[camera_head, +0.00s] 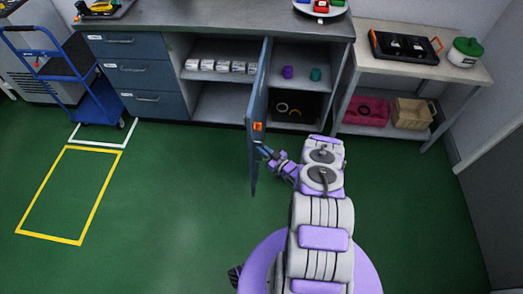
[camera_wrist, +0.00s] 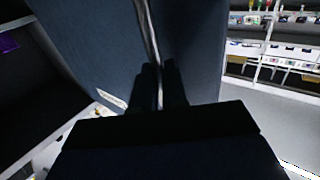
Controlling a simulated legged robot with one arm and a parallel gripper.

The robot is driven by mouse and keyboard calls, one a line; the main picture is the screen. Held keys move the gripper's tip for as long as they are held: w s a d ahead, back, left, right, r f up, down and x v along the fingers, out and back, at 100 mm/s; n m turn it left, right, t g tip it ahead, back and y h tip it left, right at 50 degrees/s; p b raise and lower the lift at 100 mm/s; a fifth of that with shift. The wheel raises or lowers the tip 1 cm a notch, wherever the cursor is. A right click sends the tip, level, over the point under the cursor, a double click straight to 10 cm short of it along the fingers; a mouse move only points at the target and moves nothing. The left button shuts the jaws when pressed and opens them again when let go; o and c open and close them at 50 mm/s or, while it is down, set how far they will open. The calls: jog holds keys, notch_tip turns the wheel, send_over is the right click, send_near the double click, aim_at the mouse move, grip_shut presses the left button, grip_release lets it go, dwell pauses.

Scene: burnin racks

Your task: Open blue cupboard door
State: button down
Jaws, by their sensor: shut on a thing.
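The blue cupboard door (camera_head: 258,125) stands swung out from the cabinet, seen nearly edge-on in the head view, with an orange label on it. The cupboard's inside (camera_head: 290,82) is exposed, with shelves. My gripper (camera_head: 266,153) is at the door's right face, near its lower front part. In the wrist view the door (camera_wrist: 90,45) fills the upper middle, and a long metal handle (camera_wrist: 148,30) runs down between the dark fingers of my gripper (camera_wrist: 160,72). The fingers are shut on the handle; the exact contact is partly hidden.
Drawers (camera_head: 135,73) and a blue cart (camera_head: 85,85) stand at left. White boxes (camera_head: 222,66), a purple cup (camera_head: 288,72) and a teal cup (camera_head: 316,74) sit on the cupboard shelves. A side table (camera_head: 350,55) stands at right. The green floor left of the door is clear.

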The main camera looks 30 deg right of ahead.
jog(key=shift+w+d+r, duration=0.55)
jog(key=shift+d+r, duration=0.15)
jog(key=shift+d, duration=0.15)
jog(key=c, duration=1.6)
grip_release()
jog(key=o, duration=0.4)
jog(key=shift+d+f, duration=0.15)
jog(key=shift+f, duration=0.05)
jog(key=shift+o, duration=0.2)
jog(key=shift+s+a+f, duration=0.25)
jog(key=shift+a+f, duration=0.05)
jog(key=shift+a, duration=0.2)
jog(key=shift+s+f, duration=0.1)
jog(key=shift+f, duration=0.05)
jog(key=v, duration=1.7)
jog(key=shift+s, duration=0.15)
